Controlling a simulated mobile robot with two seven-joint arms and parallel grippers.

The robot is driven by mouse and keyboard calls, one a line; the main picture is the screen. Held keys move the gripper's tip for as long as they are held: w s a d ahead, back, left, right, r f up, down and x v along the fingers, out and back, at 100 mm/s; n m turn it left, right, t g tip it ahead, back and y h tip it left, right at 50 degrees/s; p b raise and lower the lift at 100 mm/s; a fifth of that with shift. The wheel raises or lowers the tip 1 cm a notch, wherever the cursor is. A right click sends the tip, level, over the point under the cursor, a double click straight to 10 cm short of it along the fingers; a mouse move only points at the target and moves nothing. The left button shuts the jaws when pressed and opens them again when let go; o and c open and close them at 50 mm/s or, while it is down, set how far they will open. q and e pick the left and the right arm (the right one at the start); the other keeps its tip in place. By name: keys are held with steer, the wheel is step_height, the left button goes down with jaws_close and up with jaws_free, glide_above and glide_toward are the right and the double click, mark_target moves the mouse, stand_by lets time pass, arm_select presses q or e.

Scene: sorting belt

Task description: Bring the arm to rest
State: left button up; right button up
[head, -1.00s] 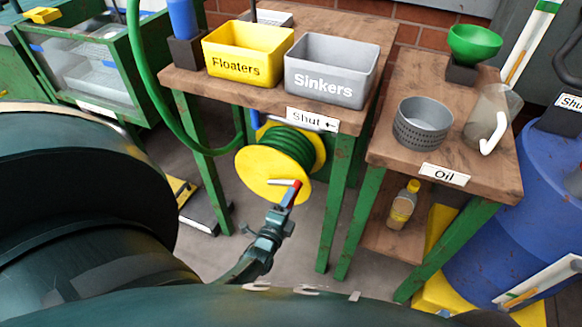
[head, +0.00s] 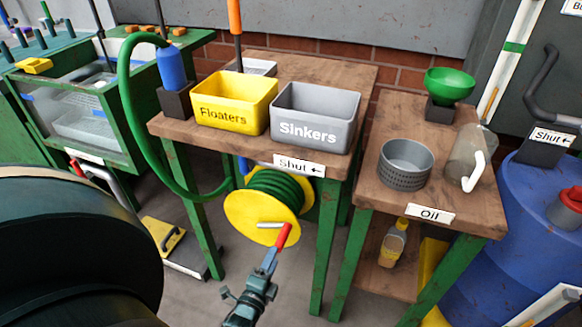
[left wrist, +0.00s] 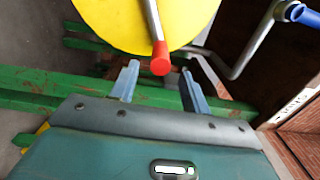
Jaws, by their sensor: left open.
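My left gripper (head: 268,262) is open and empty just below the red grip (head: 284,235) of the hose reel's crank. In the left wrist view its two fingers (left wrist: 158,85) are spread apart. The red grip (left wrist: 160,59) shows ahead of the gap between them, and I cannot tell the exact distance. The yellow reel (head: 237,215) carries a green hose (head: 275,190) and hangs under the table with the bins. My right gripper is not in view.
The table (head: 180,126) bears a yellow Floaters bin (head: 232,88) and a grey Sinkers bin (head: 316,103). The Oil table (head: 470,205) bears a grey basket (head: 405,165), a jug (head: 465,160) and a green bowl (head: 449,84). A blue drum (head: 530,215) stands right. Green table legs (head: 325,250) flank the reel.

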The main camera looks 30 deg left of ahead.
arm_select(q)
steer(key=shift+r, duration=0.1)
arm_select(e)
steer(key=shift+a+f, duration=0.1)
arm_select(q)
steer(key=s+d+r+n+g+h+p, duration=0.2)
steer(key=s+d+r+n+p, duration=0.1)
steer(key=r, duration=0.7)
steer(key=s+d+r+n+g+h+p, duration=0.2)
steer(key=d+r+n+p, duration=0.3)
steer(key=d+r+p, duration=0.3)
steer(key=s+d+r+n+g+h+p, duration=0.2)
steer(key=s+d+r+n+h+p, duration=0.1)
steer(key=r+p, duration=0.6)
steer(key=s+d+r+n, duration=0.1)
steer(key=s+d+r, duration=0.1)
steer(key=d+r, duration=0.1)
steer(key=shift+n+g+h, duration=0.3)
steer(key=shift+g+h, duration=0.1)
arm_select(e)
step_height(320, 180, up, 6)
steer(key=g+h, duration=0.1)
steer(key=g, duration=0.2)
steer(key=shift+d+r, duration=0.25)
arm_select(q)
steer(key=shift+s+f, duration=0.15)
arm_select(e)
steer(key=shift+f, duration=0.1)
